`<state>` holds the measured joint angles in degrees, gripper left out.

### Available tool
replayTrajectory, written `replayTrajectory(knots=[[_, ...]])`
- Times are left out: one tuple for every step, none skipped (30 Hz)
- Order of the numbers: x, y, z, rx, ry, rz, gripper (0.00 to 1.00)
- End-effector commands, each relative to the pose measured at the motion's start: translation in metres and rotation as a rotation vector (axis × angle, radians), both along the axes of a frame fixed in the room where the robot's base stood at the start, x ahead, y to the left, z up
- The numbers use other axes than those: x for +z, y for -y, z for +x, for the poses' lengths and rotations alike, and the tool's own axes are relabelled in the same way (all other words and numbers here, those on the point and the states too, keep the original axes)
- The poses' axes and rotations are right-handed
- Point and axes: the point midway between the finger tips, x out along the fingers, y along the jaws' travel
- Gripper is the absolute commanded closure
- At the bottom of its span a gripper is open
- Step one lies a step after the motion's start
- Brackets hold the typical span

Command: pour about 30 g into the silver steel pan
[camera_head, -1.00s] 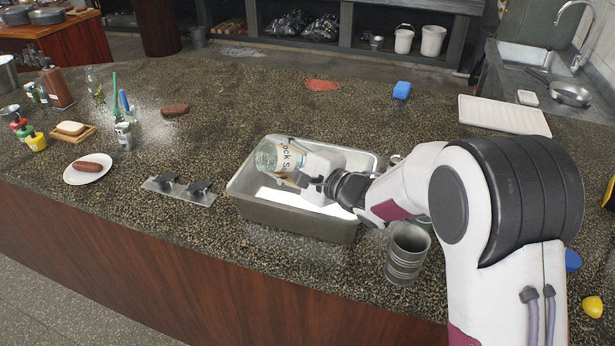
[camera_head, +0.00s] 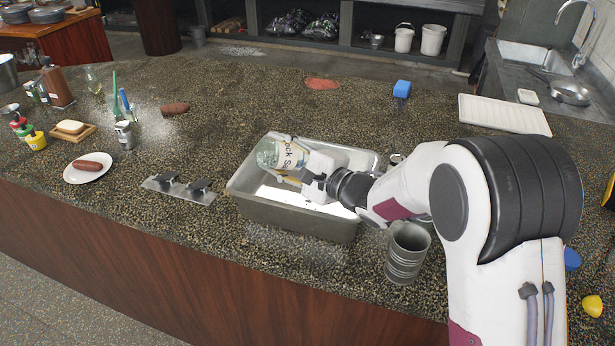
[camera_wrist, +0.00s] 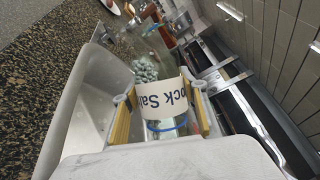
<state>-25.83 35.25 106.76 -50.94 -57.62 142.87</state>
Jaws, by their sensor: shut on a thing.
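The silver steel pan (camera_head: 290,219) is a deep rectangular tray on the speckled counter. It also shows at the left of the wrist view (camera_wrist: 72,110). My gripper (camera_head: 284,159) is shut on a clear jar with a white rock salt label (camera_head: 291,155), held tilted over the pan's left part. In the wrist view, the jar (camera_wrist: 165,97) sits between the yellow finger pads of my gripper (camera_wrist: 160,98). Pale grey lumps (camera_wrist: 146,71) show towards the jar's far end. Bright patches show on the pan floor; I cannot tell whether they are salt or glare.
A ribbed metal cup (camera_head: 406,256) stands right of the pan, close under my arm. A metal plate with two dark clips (camera_head: 180,189) lies to the left. A white ribbed tray (camera_head: 504,114) lies at the back right. Clear counter lies behind the pan.

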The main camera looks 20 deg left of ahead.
Motion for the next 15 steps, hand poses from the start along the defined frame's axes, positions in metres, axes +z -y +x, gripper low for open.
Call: replayTrajectory(knots=[[0.0010,0.0002,0.0010,0.000,0.000,0.003,0.84],[0.0010,0.0002,0.0010,-0.001,-0.001,0.004,0.84],[0.0011,0.0004,0.0011,0.000,-0.002,0.006,0.84],[0.0012,0.0004,0.0012,0.000,-0.003,0.006,0.84],[0.0012,0.0005,0.0011,0.000,-0.003,0.008,0.84],[0.0013,0.0005,0.0012,0.000,-0.005,0.008,0.84],[0.0014,0.0006,0.0012,-0.001,-0.006,0.010,0.84],[0.0014,0.0006,0.0009,0.000,-0.007,0.011,0.84],[0.0015,0.0006,0.0007,0.000,-0.008,0.012,0.84],[0.0016,0.0006,0.0006,0.000,-0.010,0.013,0.84],[0.0017,0.0007,0.0006,0.000,-0.010,0.014,0.84],[0.0017,0.0007,0.0006,-0.001,-0.012,0.016,0.84],[0.0018,0.0008,0.0007,0.000,-0.012,0.017,0.84],[0.0018,0.0009,0.0007,0.000,-0.014,0.018,0.84],[0.0019,0.0009,0.0008,-0.001,-0.016,0.019,0.84]])
